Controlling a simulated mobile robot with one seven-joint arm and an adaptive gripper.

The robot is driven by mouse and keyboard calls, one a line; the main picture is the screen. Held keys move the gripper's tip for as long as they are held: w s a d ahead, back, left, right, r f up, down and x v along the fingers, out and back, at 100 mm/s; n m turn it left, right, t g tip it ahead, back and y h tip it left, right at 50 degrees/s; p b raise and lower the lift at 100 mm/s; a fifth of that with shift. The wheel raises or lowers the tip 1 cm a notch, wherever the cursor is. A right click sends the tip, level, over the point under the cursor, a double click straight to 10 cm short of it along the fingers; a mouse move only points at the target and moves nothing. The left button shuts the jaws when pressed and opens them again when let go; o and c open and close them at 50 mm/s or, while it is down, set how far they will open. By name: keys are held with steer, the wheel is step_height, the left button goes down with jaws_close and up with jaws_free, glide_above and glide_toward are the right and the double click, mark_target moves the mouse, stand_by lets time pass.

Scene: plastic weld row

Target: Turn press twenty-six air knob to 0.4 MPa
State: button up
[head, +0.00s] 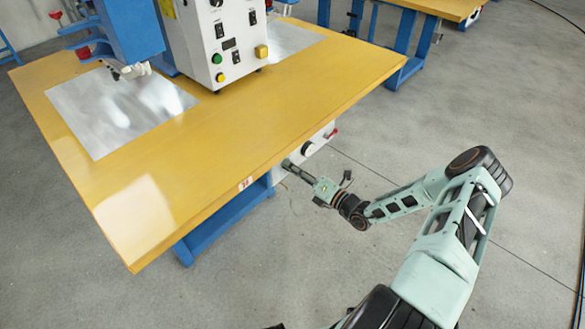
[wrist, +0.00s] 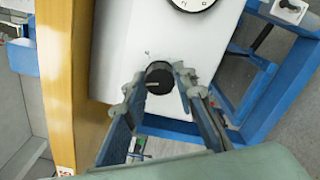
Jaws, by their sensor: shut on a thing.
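The black round air knob (wrist: 159,76) sits on a white panel (wrist: 118,60) under the table edge, with a pale pointer line on its face. My gripper (wrist: 157,84) has one finger on each side of the knob and is shut on it. In the head view my gripper (head: 290,166) reaches the white panel below the table's front edge, and I cannot make out the knob apart from the fingertips. A round white gauge (wrist: 192,2) is cut off at the top of the wrist view, so its reading is not shown.
The yellow table (head: 190,170) carries a white control box (head: 215,45) and a blue press head (head: 130,30). Its edge (wrist: 58,70) runs close beside my gripper. Blue frame legs (wrist: 265,90) stand right of the panel. Grey floor (head: 430,110) is open to the right.

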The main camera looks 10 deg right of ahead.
steer(key=shift+m, duration=0.4)
steer(key=o, duration=1.1)
steer(key=shift+o, duration=0.2)
steer(key=v, duration=1.2)
